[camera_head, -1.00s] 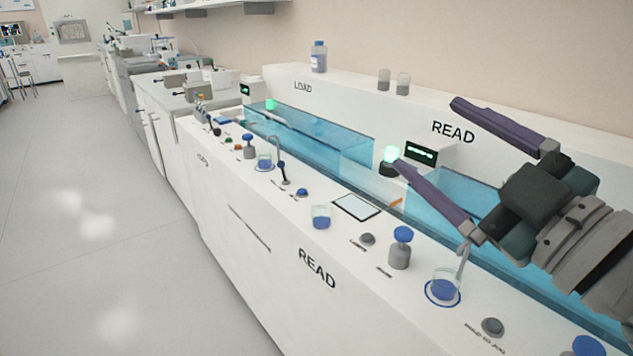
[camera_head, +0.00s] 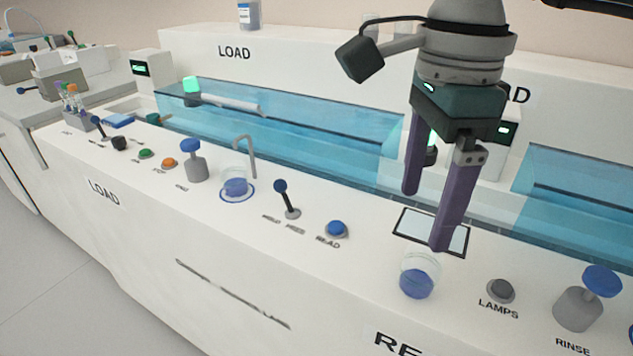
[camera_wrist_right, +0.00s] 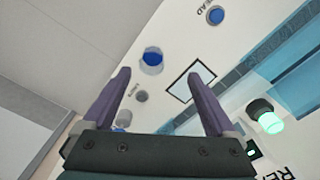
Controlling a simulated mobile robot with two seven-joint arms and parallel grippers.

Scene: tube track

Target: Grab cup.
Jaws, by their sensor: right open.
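A clear glass cup with blue liquid (camera_head: 417,277) stands upright on the white counter, in front of a framed pale panel (camera_head: 405,228). A second cup with blue liquid (camera_head: 236,185) stands under a curved spout farther left. My right gripper (camera_head: 425,220) points down with its two purple fingers spread, just above and behind the nearer cup. It is empty. In the right wrist view the cup (camera_wrist_right: 151,62) shows just past the open fingertips (camera_wrist_right: 159,76), not between them. My left gripper is not in view.
Nearby on the counter are a grey LAMPS knob (camera_head: 500,291), a grey RINSE bottle with blue top (camera_head: 578,305), a blue READ button (camera_head: 337,229) and a black lever (camera_head: 287,200). A long blue water trough (camera_head: 330,150) runs behind.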

